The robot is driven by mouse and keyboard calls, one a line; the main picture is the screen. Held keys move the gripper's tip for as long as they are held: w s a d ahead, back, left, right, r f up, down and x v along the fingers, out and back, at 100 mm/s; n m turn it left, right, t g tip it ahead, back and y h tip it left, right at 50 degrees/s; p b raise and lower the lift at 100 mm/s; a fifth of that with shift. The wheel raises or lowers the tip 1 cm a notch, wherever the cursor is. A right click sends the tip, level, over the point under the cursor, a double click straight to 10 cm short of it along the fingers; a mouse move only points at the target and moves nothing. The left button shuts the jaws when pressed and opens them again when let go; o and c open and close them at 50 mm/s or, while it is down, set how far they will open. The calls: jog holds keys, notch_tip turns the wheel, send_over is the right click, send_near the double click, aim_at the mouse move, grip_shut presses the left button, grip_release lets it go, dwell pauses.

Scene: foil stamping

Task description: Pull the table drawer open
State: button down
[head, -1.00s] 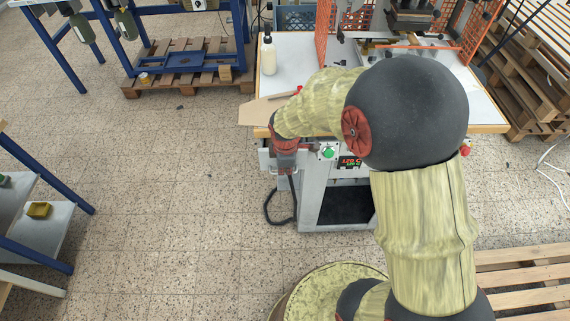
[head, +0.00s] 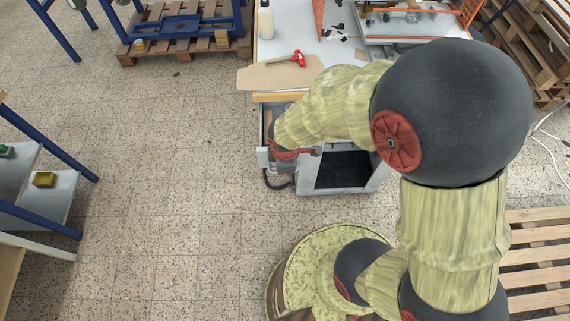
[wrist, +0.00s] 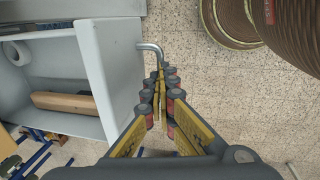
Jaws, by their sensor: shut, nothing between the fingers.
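The table drawer (head: 263,158) stands out from the left front of the white-topped table, partly open. In the wrist view its pale wall (wrist: 100,65) is on the left, with a wooden block (wrist: 64,103) and a white roll (wrist: 15,53) inside. A bent metal handle (wrist: 150,47) sticks out from the drawer front. My gripper (wrist: 161,72) has its fingers together at the handle's bent end, with nothing between them. I cannot tell whether they touch the handle. In the head view my arm hides the fingertips and most of the handle.
A wooden pallet (head: 535,255) lies at right. Open tiled floor is on the left.

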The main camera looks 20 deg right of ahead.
jog(key=c, duration=2.2)
grip_release()
jog(key=shift+s+f, duration=0.4)
jog(key=shift+c, duration=0.2)
jog(key=shift+w+r, duration=0.25)
jog(key=shift+w, duration=0.05)
notch_tip(320, 180, up, 12)
jog(key=s, duration=0.2)
jog(key=shift+a, duration=0.3)
jog(key=shift+f, duration=0.1)
